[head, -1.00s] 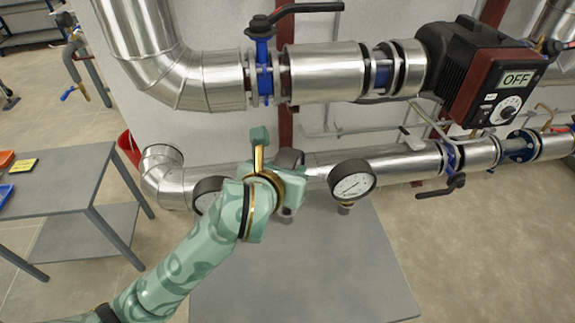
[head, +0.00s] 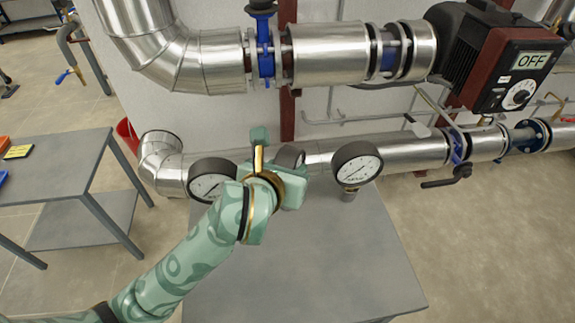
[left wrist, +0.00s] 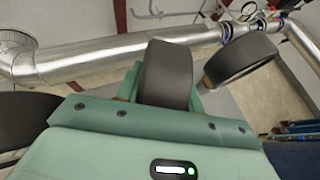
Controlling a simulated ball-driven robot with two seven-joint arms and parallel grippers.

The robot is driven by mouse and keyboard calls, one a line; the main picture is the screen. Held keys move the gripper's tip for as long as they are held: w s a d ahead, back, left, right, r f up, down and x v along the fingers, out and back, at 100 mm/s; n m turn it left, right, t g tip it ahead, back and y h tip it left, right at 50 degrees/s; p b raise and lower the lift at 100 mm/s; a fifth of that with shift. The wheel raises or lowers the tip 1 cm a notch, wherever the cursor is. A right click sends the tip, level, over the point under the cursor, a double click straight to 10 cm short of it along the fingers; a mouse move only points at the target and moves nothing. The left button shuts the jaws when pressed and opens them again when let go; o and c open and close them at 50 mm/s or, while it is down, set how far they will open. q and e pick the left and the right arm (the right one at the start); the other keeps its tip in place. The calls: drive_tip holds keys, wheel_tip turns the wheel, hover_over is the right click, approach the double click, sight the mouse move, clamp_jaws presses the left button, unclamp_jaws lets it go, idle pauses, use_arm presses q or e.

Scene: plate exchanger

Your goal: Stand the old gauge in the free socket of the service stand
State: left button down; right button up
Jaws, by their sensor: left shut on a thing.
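My left gripper (head: 274,168) is shut on a dark round gauge (head: 290,156), held above the grey table. Most of this gauge is hidden behind the gripper in the head view. Its dark casing shows between the fingers in the left wrist view (left wrist: 166,75); its dial is out of sight. A second gauge (head: 357,166) with a white dial stands to the right of the gripper, a short stem below it. A third gauge (head: 210,180) is at the left, partly behind my arm. I cannot make out the service stand or its free socket. My right gripper is out of view.
The grey table (head: 330,270) has clear room in front. A silver pipe (head: 405,153) runs close behind the gauges. Above are a thicker pipe (head: 328,57) and a pump reading OFF (head: 510,75). A second grey table (head: 65,165) stands at the left.

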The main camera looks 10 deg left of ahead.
use_arm(q)
drive_tip(key=shift+r, duration=0.1)
drive_tip(key=c, duration=0.8)
unclamp_jaws()
drive_tip(key=shift+w, duration=0.1)
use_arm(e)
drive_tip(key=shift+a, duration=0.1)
use_arm(q)
drive_tip(key=shift+s, duration=0.25)
drive_tip(key=p+v, duration=1)
drive_tip(key=v, duration=0.6)
drive_tip(key=shift+w, duration=0.1)
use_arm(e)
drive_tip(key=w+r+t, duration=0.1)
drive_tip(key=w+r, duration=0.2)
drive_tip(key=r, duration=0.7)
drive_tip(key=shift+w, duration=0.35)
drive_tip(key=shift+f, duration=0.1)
